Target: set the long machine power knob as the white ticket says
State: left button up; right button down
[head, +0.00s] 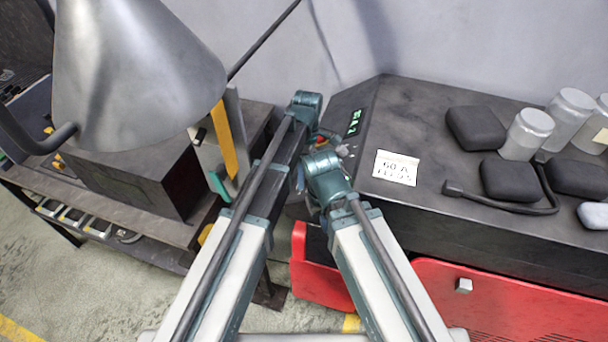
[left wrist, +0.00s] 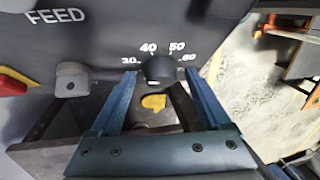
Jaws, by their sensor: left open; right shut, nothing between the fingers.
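The white ticket (head: 396,167) lies on the dark machine top in the head view. Its blurred print seems to read "60 A", with a smaller line below. In the left wrist view, a dark round knob (left wrist: 159,69) sits below a printed scale from 30 to 60. Its pointer direction is unclear. My left gripper (left wrist: 163,80) is open, its blue fingers to either side of the knob; contact cannot be told. In the head view my left gripper (head: 305,103) is at the panel's left end, fingertips hidden. My right gripper (head: 338,152) is shut and empty, lower and nearer.
A grey knob (left wrist: 72,79) sits under the FEED label, with a red and yellow button (left wrist: 12,84) at the left edge. A lit green display (head: 354,122) is near the ticket. Dark pads, grey cylinders (head: 527,134) and a cable crowd the right top. A lamp shade (head: 135,65) hangs left.

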pick_arm(q)
grip_shut()
jog(key=shift+s, duration=0.1)
jog(key=shift+s+a+m+t, duration=0.1)
jog(key=shift+s+m+t, duration=0.25)
jog(key=shift+m+t, duration=0.65)
jog(key=m+t, duration=0.1)
jog(key=m+h, duration=0.1)
jog(key=m, duration=0.1)
jog(key=shift+s+f+t, duration=0.1)
jog(key=shift+s+t, duration=0.1)
jog(key=shift+t, duration=0.2)
jog(key=m+t+h+b, duration=0.1)
jog(key=m+t, duration=0.1)
jog(key=m, duration=0.1)
jog(key=shift+s+a+f+m+h+b, duration=0.1)
jog(key=shift+s+a+m+h+b, duration=0.1)
jog(key=shift+m+h+b, duration=0.15)
jog(key=shift+m+t+h+b, duration=0.7)
jog(key=shift+m+h+b, duration=0.15)
jog(key=shift+m, duration=0.5)
jog(key=shift+w, duration=0.1)
